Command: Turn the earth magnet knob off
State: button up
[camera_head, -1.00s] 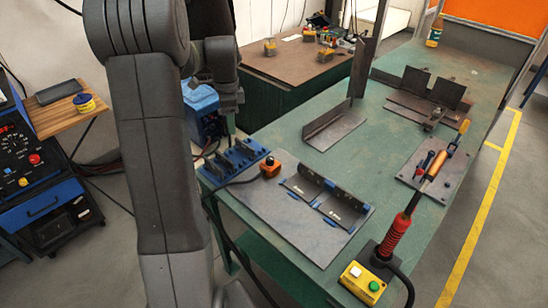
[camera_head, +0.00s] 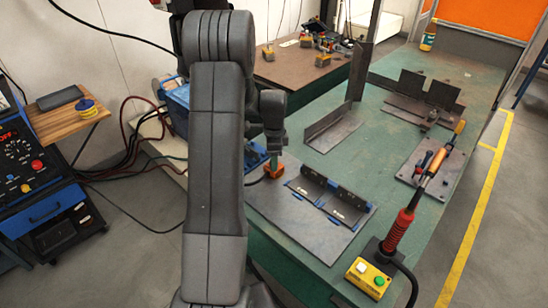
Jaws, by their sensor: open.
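The earth magnet (camera_head: 267,173) is a small orange block on the left part of the grey steel plate (camera_head: 304,240), with a dark cable at its side. Its top, where a knob would be, is hidden by my gripper. My gripper (camera_head: 274,157) points down directly over the magnet, its tips close to it. The gripper is open, but I cannot tell whether its fingers are around the knob or just above it.
Blue-edged angle pieces (camera_head: 330,197) stand on the plate, right of the magnet. A torch with a red grip (camera_head: 398,232) and a yellow button box (camera_head: 367,279) are at the front right. The green table (camera_head: 390,165) has bare room between.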

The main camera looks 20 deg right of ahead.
jog(key=c, duration=1)
jog(key=n+b, duration=0.1)
jog(key=n, duration=0.3)
jog(key=shift+n, duration=0.3)
jog(key=n+b, duration=0.1)
jog(key=n, duration=0.3)
jog(key=shift+n, duration=0.3)
jog(key=n+b, duration=0.1)
jog(key=n, duration=0.3)
jog(key=shift+n, duration=2.3)
